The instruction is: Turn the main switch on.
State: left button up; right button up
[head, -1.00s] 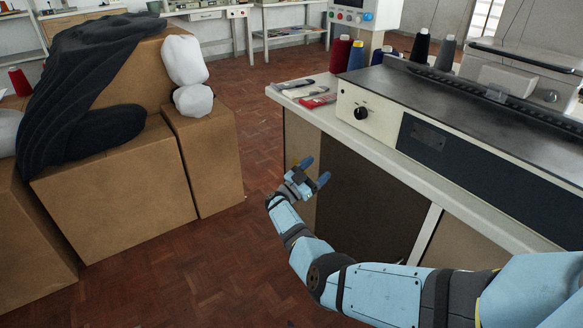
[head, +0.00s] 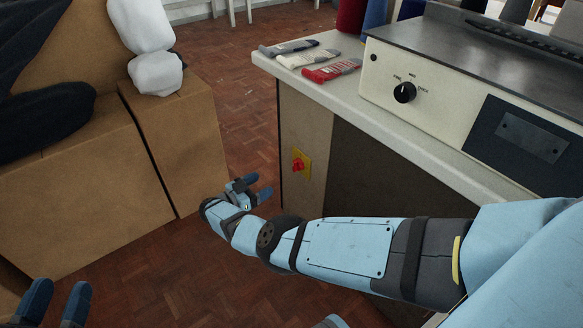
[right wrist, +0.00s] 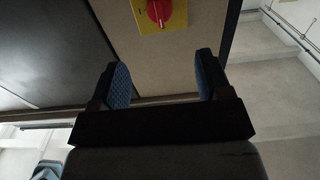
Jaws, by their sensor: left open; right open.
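The main switch, a red rotary knob (head: 298,165) on a yellow plate (head: 306,163), sits on the side panel of the bench below the tabletop. In the right wrist view the red knob (right wrist: 159,11) and yellow plate (right wrist: 178,20) show at the top edge, beyond the fingertips. My right gripper (head: 262,188) is open and empty, a little left of and below the switch, apart from it. Its two blue fingers (right wrist: 162,72) stand apart in the right wrist view. My left gripper (head: 60,292) is open and empty at the lower left corner, far from the switch.
The white bench edge (head: 350,110) overhangs the panel. A machine with a black dial (head: 404,92) and several small tools, one red (head: 332,70), are on top. Cardboard boxes (head: 180,140) stand at the left, with a gap of parquet floor (head: 225,75) between.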

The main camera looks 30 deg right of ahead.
aim_at(294, 167)
jog(key=d, duration=0.9)
jog(key=w+d, duration=0.1)
jog(key=d, duration=0.3)
jog(key=shift+d, duration=0.35)
jog(key=c, duration=0.9)
